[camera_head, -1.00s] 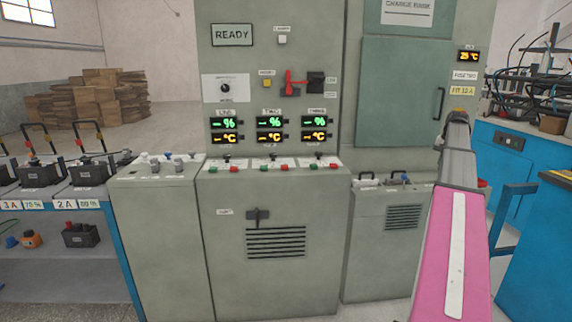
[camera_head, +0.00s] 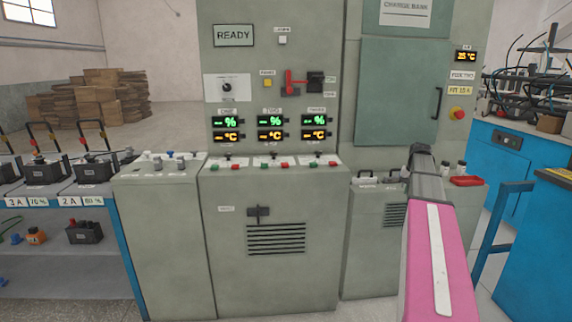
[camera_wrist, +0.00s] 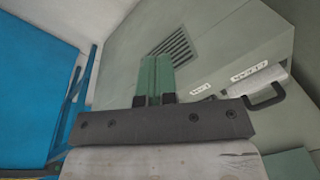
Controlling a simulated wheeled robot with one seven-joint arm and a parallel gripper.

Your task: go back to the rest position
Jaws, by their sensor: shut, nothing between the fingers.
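My gripper shows in the wrist view (camera_wrist: 155,77), its two green fingers pressed together with nothing between them. It hangs in front of the grey cabinet, apart from the black handle (camera_wrist: 265,97). In the head view my pink and grey arm reaches up from the lower right, in front of the low right-hand cabinet (camera_head: 372,240). The gripper's fingers cannot be made out there.
The grey charge panel (camera_head: 275,200) with a READY sign (camera_head: 233,35) stands ahead. A red tray (camera_head: 466,181) sits on the low cabinet. A blue bench (camera_head: 540,240) is at right, a battery rack (camera_head: 60,201) at left.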

